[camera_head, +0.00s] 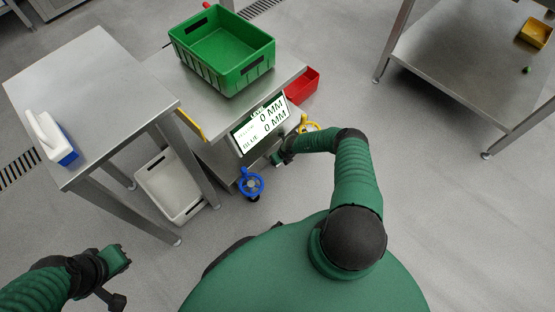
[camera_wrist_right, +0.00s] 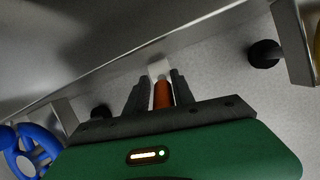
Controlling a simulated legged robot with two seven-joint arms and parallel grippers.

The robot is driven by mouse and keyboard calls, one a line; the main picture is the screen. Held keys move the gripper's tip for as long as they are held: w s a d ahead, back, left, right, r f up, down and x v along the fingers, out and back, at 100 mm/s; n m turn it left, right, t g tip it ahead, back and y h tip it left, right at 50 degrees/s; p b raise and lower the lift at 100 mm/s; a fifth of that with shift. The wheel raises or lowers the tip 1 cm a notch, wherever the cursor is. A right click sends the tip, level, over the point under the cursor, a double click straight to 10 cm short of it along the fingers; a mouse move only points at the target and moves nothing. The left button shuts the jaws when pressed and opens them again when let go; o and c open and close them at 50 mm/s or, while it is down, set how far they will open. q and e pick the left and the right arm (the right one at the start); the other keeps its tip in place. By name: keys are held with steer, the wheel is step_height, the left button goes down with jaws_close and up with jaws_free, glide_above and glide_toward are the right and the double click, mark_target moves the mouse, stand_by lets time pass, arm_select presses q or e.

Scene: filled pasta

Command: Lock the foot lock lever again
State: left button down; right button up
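The machine on a stand (camera_head: 225,150) has a display panel (camera_head: 262,124) reading 0 MM on two lines. My right gripper (camera_head: 277,159) reaches in low below the display, between the blue handwheel and the yellow handwheel. In the right wrist view, its two dark fingers (camera_wrist_right: 160,92) stand on either side of an orange-brown lever (camera_wrist_right: 162,95), under a metal edge. A small white piece (camera_wrist_right: 159,68) is just beyond the lever. Whether the fingers press on the lever is not clear. My left gripper (camera_head: 120,278) is at the lower left, away from everything, its opening unclear.
The blue handwheel (camera_head: 251,184) also shows in the right wrist view (camera_wrist_right: 28,150). The yellow handwheel (camera_head: 309,127) is close to my right forearm. A green crate (camera_head: 222,80) sits on top, a red bin (camera_head: 303,86) behind. Steel tables (camera_head: 88,85) flank; a white crate (camera_head: 155,185) stands below.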

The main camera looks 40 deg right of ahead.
steer(key=shift+w+d, duration=0.1)
steer(key=shift+d, duration=0.15)
steer(key=p+v, duration=0.5)
steer(key=shift+r+p, duration=0.4)
steer(key=p+v, duration=0.7)
steer(key=v, duration=0.4)
steer(key=shift+s+a, duration=0.2)
steer(key=shift+s, duration=0.05)
steer(key=shift+f, duration=0.1)
